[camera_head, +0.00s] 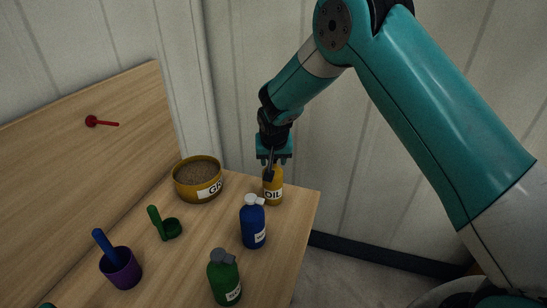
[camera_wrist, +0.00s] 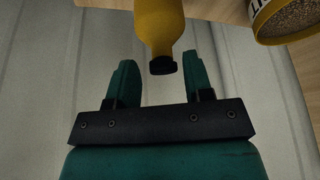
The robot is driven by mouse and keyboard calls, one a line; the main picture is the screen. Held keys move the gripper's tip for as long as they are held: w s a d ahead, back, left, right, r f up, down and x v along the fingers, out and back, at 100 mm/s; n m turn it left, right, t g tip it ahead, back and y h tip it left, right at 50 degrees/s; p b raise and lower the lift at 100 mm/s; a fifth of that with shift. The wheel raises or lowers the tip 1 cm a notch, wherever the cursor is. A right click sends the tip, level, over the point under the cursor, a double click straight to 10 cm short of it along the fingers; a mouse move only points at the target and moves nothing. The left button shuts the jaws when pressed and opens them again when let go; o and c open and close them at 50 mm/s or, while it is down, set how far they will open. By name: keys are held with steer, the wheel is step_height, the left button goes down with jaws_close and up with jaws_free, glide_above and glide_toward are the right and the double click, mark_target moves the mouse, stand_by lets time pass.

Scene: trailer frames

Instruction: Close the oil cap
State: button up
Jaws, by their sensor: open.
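The yellow oil bottle (camera_head: 274,194) stands upright near the table's back right edge, its label reading OIL. The wrist view shows its yellow body (camera_wrist: 158,22) and a dark cap or neck end (camera_wrist: 163,66). My gripper (camera_head: 272,160) is right above the bottle in the head view. In the wrist view my gripper (camera_wrist: 160,68) is open, with one green finger on each side of the dark end. Gaps show on both sides, so the fingers look apart from it. I cannot tell whether the cap's lid is open or shut.
A yellow bowl of grain (camera_head: 198,180) stands left of the oil bottle. A blue bottle (camera_head: 253,228) and a green bottle (camera_head: 224,280) stand in front. A green scoop-like item (camera_head: 171,229) and a purple cup (camera_head: 121,270) sit left. A red lever (camera_head: 92,121) is on the wooden panel.

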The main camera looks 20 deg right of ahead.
jaws_close()
steer(key=t+b, duration=0.1)
steer(key=b, duration=0.2)
steer(key=f+t+b, duration=0.1)
steer(key=b, duration=0.2)
steer(key=shift+s+a+f+t+h+b, duration=0.1)
steer(key=shift+s+f+t+h+b, duration=0.2)
steer(key=shift+s+t+b, duration=0.1)
steer(key=shift+r, duration=0.1)
jaws_free()
steer(key=shift+r, duration=0.15)
